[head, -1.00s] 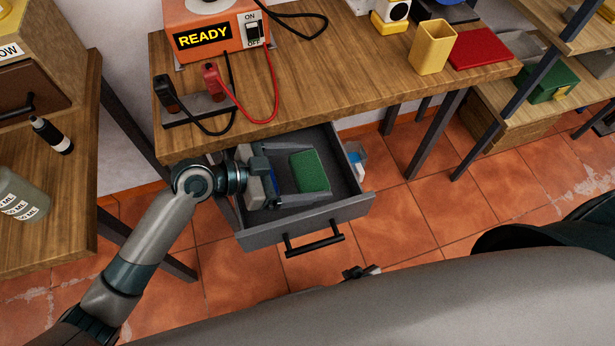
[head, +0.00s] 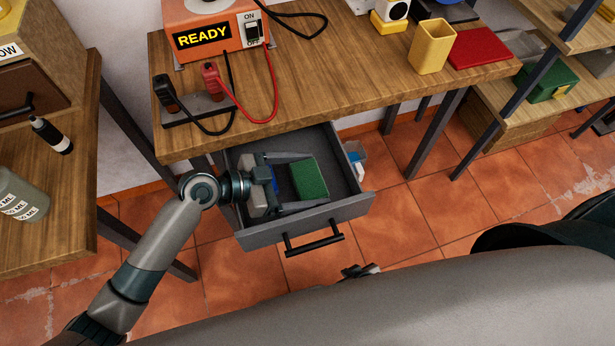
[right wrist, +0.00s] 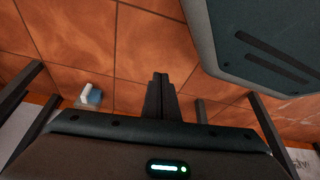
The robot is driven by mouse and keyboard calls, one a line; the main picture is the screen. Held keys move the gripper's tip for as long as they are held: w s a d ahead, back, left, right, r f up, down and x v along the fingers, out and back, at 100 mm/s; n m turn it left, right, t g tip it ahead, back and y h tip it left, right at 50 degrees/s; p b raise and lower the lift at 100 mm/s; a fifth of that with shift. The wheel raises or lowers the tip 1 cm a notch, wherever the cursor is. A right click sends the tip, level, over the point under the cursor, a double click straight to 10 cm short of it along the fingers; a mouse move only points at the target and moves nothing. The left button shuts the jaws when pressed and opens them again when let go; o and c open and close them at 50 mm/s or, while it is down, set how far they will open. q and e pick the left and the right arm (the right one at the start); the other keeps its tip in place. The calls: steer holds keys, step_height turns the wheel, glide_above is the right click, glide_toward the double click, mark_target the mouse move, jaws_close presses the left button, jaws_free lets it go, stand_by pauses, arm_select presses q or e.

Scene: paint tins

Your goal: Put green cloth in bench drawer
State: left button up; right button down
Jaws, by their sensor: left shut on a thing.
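The green cloth (head: 309,178) is a folded block between the fingers of my left gripper (head: 316,178), inside the outline of the open bench drawer (head: 350,208). My left gripper is shut on it. Whether the cloth touches the drawer floor I cannot tell. The drawer is dark grey, pulled out from under the bench, with a black bar handle at its front. My right gripper (right wrist: 160,95) is shut and empty over the floor in the right wrist view. Only a small part of it shows in the head view (head: 360,271).
The wooden bench (head: 330,85) carries an orange READY unit (head: 215,30) with red and black leads, a yellow cup (head: 432,48) and a red cloth (head: 480,48). A small white and blue item (head: 356,160) lies beyond the drawer's right side. A side table (head: 60,215) stands left.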

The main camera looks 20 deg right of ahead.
arm_select(q)
steer(key=shift+f, duration=0.25)
arm_select(e)
steer(key=shift+s+d+f, duration=0.1)
steer(key=shift+f, duration=0.05)
arm_select(q)
steer(key=shift+f+b, duration=0.2)
steer(key=shift+b, duration=0.2)
steer(key=shift+f, duration=0.1)
steer(key=o, duration=0.8)
steer(key=shift+c, duration=0.2)
arm_select(e)
steer(key=shift+s+d+f+g, duration=0.15)
steer(key=shift+s+d+g, duration=0.35)
steer(key=shift+d, duration=0.3)
steer(key=shift+s+a, duration=0.1)
